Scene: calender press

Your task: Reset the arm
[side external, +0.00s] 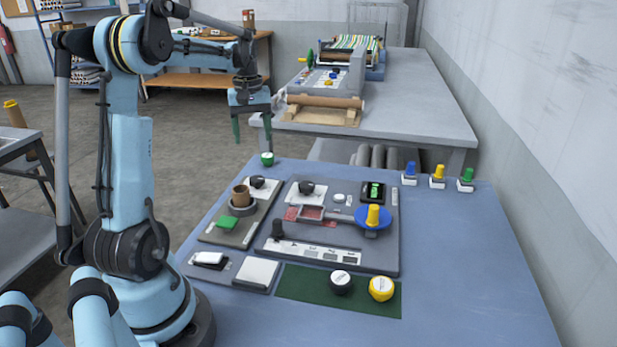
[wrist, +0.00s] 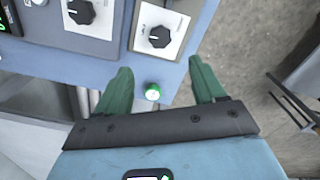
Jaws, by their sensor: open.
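My gripper (side external: 253,124) hangs at the far left edge of the blue table (side external: 480,290), fingers pointing down. Its two green fingers are apart and nothing is between them in the side view. My arm is raised and bent over.
A control panel (side external: 386,262) with dials, a yellow knob (side external: 373,215) and a slide fills the table's middle. A black and a yellow round piece (side external: 381,288) sit on a green mat (side external: 300,283). Blue, yellow and green knobs (side external: 466,177) stand at the back right. A roller press (side external: 340,75) stands behind.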

